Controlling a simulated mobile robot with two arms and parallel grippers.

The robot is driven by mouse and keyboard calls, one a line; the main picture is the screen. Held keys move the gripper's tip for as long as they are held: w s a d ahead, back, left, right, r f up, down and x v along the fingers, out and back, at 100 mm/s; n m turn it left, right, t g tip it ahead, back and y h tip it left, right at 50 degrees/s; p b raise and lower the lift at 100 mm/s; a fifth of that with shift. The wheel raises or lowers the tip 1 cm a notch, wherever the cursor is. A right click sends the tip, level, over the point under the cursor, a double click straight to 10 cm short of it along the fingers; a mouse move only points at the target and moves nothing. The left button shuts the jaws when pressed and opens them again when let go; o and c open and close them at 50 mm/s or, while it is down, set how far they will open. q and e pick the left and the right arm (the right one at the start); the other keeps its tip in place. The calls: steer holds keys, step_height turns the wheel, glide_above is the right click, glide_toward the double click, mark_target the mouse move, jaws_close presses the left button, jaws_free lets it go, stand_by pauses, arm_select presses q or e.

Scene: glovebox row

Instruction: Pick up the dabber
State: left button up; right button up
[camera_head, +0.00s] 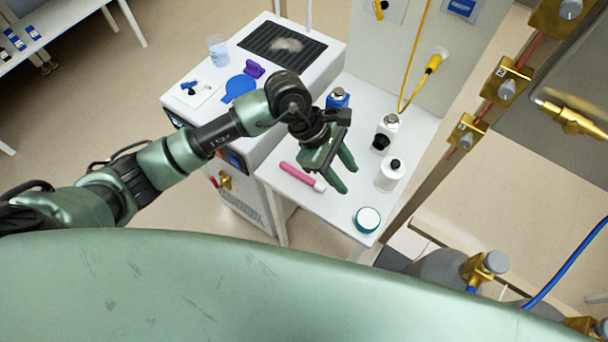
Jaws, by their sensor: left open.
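A pink stick with a white end (298,174), which looks like the dabber, lies on the small white table (340,208). My left gripper (344,176) is open, with its two green fingers pointing down and toward the lower right. It holds nothing. In the picture its fingers are just right of the dabber's white end and appear to be above the table; the exact height is hard to tell. My right gripper is not in view.
A white bottle (391,176), a second black-and-white bottle (386,133), a blue bottle (338,99) and a teal-rimmed jar (367,219) stand around the gripper. A white machine (325,52) adjoins at left. Brass valves (506,84) line the right.

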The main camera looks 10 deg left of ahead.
mark_target(294, 170)
arm_select(q)
steer(key=w+a+y, duration=0.1)
steer(key=a+y, duration=0.1)
steer(key=a, duration=0.2)
steer(key=w+a+f+m+y, duration=0.1)
steer(key=a+y, duration=0.1)
steer(key=a, duration=0.2)
steer(key=w+a+f+y, duration=0.1)
steer(key=a+y, duration=0.1)
steer(key=a, duration=0.2)
steer(key=shift+w+a+t, duration=0.3)
steer(key=shift+f+p, duration=0.45)
steer(key=shift+f, duration=0.45)
step_height(294, 170, down, 4)
steer(key=shift+f+p, duration=0.25)
steer(key=shift+p, duration=0.9)
steer(key=shift+w+f, duration=0.1)
steer(key=shift+f, duration=0.45)
jaws_close()
